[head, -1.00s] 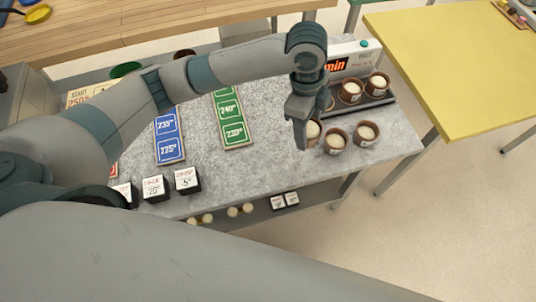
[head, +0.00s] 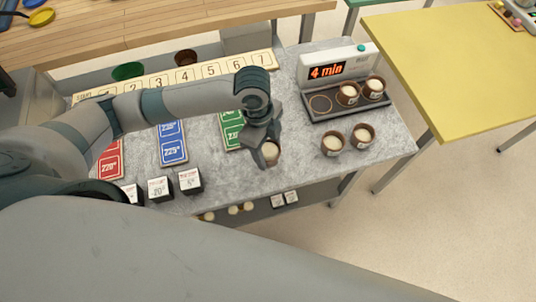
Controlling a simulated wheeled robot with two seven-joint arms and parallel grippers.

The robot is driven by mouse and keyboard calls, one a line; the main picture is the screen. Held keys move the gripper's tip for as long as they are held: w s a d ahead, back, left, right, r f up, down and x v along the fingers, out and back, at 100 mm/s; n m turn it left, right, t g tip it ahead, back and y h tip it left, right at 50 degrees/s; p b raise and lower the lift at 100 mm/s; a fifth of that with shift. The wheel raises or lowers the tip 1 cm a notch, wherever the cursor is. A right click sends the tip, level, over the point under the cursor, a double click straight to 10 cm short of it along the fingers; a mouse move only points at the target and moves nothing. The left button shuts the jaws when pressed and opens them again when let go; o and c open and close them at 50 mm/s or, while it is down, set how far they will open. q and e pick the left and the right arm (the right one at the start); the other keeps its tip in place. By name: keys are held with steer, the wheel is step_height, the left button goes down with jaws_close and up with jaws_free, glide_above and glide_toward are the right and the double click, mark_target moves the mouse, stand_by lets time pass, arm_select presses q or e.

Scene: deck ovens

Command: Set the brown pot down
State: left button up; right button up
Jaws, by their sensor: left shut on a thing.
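My left gripper (head: 265,158) points down over the grey speckled table and is shut on a brown pot (head: 270,160) with a pale filling. The gripper partly hides this pot, and I cannot tell whether its base touches the table. Two similar brown pots (head: 332,144) and (head: 363,135) stand on the table to the right, apart from the gripper. Two more brown pots (head: 347,93) and (head: 374,88) stand on the dark tray. My right gripper is not in view.
The dark tray (head: 352,109) has an empty round spot at its left, below a "4 min" display (head: 327,71). A numbered strip (head: 208,71), a green card (head: 231,131), blue card (head: 172,148) and red card (head: 110,160) lie leftward. Black-and-white cubes (head: 189,181) line the front edge.

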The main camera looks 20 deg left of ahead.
mark_target(268, 157)
arm_select(q)
steer(key=shift+f+p, duration=0.7)
steer(key=shift+f, duration=1.3)
steer(key=shift+f, duration=0.15)
steer(key=o, duration=1.2)
